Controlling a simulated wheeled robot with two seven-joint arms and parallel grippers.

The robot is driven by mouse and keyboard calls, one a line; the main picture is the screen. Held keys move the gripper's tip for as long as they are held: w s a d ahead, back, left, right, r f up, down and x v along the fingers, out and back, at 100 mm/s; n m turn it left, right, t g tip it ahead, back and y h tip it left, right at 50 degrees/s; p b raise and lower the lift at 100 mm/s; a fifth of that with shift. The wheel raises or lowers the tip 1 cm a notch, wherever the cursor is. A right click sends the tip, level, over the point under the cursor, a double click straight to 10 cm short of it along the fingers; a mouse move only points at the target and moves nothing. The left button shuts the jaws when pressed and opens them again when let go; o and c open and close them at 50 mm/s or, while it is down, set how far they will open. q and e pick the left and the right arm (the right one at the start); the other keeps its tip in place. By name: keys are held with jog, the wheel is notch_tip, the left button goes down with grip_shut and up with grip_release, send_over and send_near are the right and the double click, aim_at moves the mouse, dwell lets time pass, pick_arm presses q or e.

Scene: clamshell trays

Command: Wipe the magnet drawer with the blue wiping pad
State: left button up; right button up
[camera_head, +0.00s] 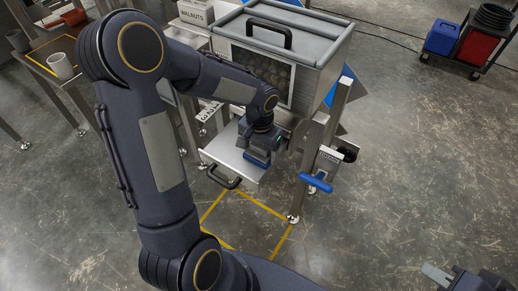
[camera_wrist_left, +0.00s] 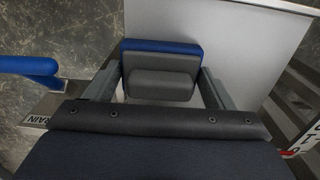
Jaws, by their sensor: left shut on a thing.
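The magnet drawer (camera_head: 221,157) is pulled out below the steel hopper as a flat, light plate with a black handle (camera_head: 224,178) at its front. My left gripper (camera_head: 261,148) is over the drawer's right part and is shut on the grey grip of the blue wiping pad (camera_head: 256,160). In the left wrist view, the pad (camera_wrist_left: 160,44) sits between the fingers, over the bare drawer plate (camera_wrist_left: 232,30). I cannot tell whether the pad touches the plate. My right gripper (camera_head: 436,273) is only partly in view at the lower right, away from the drawer; its jaw opening is unclear.
A hopper (camera_head: 323,58) with a black lid handle stands above the drawer. A blue valve handle (camera_head: 315,182) juts out to the drawer's right, near a stand leg. A side table with a white cup (camera_head: 60,66) is at the upper left. Open floor lies to the right.

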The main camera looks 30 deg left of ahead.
pick_arm(q)
notch_tip(320, 180, up, 3)
jog(key=shift+f+p, duration=0.1)
jog(key=shift+p, duration=0.75)
jog(key=shift+r+p, duration=2.2)
jog(key=shift+r, duration=0.45)
